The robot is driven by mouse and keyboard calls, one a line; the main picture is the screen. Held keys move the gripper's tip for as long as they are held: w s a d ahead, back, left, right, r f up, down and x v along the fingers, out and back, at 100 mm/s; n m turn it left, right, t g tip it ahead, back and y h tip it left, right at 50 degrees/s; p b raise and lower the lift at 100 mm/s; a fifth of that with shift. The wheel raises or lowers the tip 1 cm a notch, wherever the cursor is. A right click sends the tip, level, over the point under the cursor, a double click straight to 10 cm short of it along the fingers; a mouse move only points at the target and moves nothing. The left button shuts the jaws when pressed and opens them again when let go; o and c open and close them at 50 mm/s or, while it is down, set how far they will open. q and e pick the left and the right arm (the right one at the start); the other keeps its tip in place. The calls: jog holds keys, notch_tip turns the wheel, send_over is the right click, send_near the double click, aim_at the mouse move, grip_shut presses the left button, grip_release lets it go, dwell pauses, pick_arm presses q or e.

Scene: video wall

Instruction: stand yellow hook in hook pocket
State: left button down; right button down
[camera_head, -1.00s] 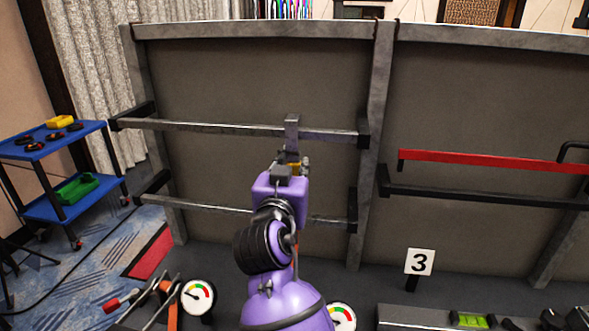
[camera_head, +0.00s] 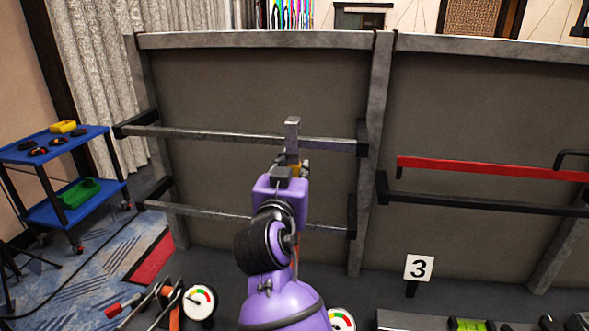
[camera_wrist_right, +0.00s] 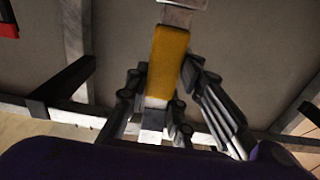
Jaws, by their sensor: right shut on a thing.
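My right gripper (camera_head: 288,170) is in the middle of the head view, raised in front of the left wall panel. A grey metal upright piece (camera_head: 292,137) rises above the yellow part, in front of the upper rail. In the right wrist view the yellow part (camera_wrist_right: 167,62) stands between the fingers (camera_wrist_right: 165,105), with grey metal at its upper end. I cannot make out the hook pocket. My left gripper is not in view.
The left panel carries an upper grey rail (camera_head: 220,135) and a lower one (camera_head: 215,213). The right panel carries a red bar (camera_head: 490,170) over a black rail (camera_head: 480,197). A blue cart (camera_head: 60,150) stands left.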

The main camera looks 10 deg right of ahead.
jog(key=v, duration=0.7)
jog(key=shift+s, duration=0.25)
dwell(0.7)
jog(key=shift+r, duration=0.1)
